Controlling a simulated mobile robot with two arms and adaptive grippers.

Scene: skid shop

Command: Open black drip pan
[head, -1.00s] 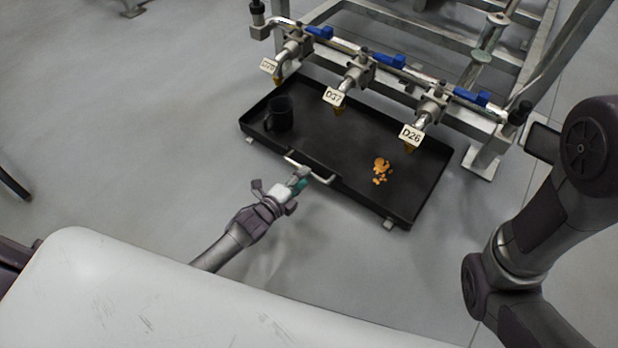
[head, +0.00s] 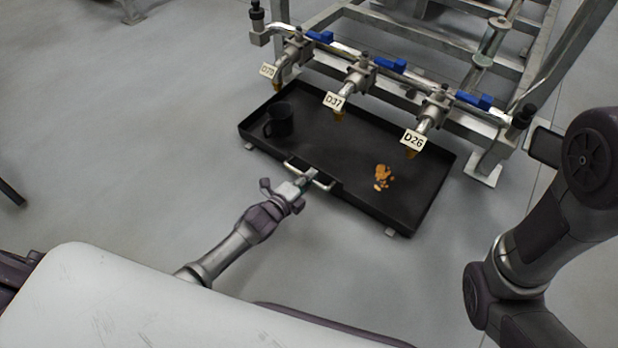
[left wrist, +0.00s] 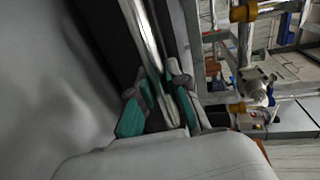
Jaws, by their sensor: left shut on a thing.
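The black drip pan (head: 335,137) lies low by the floor under the front of a metal frame, pulled partly out in front of it. A silver bar handle (head: 322,184) is fixed to its near side. My left gripper (head: 307,181) is at this handle, shut on it. In the left wrist view, the teal-padded fingers (left wrist: 160,105) close around the bright handle bar (left wrist: 150,50). The pan holds a black mug (head: 279,120) at its left and orange-brown crumbs (head: 383,176) at its right. The right gripper is not visible; only my right arm shows at the right edge.
Several valves with blue levers (head: 390,65) and tags D37 (head: 334,100) and D26 (head: 413,139) hang above the pan. The metal skid frame (head: 430,38) stands behind. Grey floor (head: 130,160) is clear at left and in front.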

